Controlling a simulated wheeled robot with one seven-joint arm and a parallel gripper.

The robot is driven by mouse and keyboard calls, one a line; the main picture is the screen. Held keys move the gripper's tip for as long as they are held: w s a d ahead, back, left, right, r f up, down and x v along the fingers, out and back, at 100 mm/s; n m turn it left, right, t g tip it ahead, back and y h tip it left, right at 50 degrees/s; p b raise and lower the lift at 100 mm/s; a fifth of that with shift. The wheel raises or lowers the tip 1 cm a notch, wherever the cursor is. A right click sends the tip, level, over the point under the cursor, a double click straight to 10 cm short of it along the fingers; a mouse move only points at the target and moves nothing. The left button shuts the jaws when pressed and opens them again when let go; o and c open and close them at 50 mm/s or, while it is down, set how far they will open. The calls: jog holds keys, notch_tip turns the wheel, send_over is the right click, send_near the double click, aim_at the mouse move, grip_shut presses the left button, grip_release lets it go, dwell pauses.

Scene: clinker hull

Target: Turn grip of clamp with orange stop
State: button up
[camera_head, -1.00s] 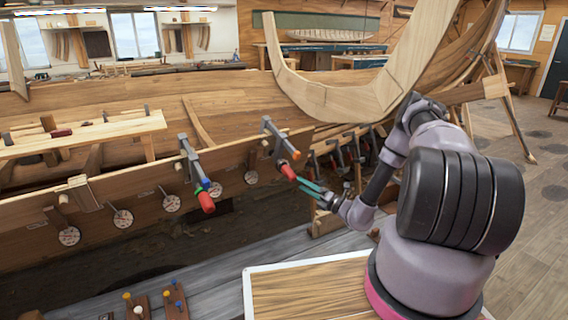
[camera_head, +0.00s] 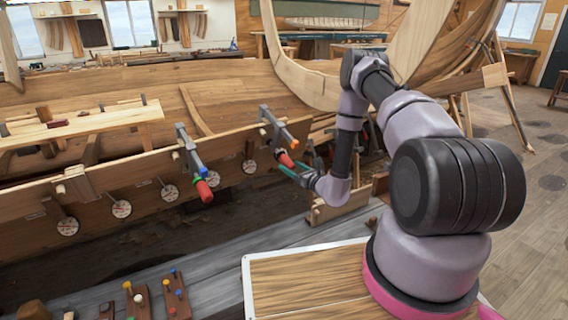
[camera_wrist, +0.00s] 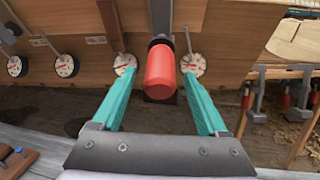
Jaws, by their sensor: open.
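The clamp with the orange stop (camera_head: 294,144) is fixed on the plank edge of the hull, its grey frame (camera_head: 276,126) upright. Its red grip (camera_head: 286,160) points out and down toward my gripper (camera_head: 287,169). In the wrist view the red grip (camera_wrist: 161,76) sits between my two teal fingers, with a gap on each side. My gripper is open; how far its tips overlap the grip in depth is hard to tell. The orange stop is not visible in the wrist view.
A second clamp with a blue stop (camera_head: 203,171) and a red grip (camera_head: 204,190) hangs to the left. Round dials (camera_head: 169,193) line the plank. Peg blocks (camera_head: 176,295) lie on the grey bench. More clamps (camera_wrist: 258,110) hang at the right in the wrist view.

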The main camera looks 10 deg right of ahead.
aim_at(284, 161)
jog(key=x, duration=0.5)
grip_shut()
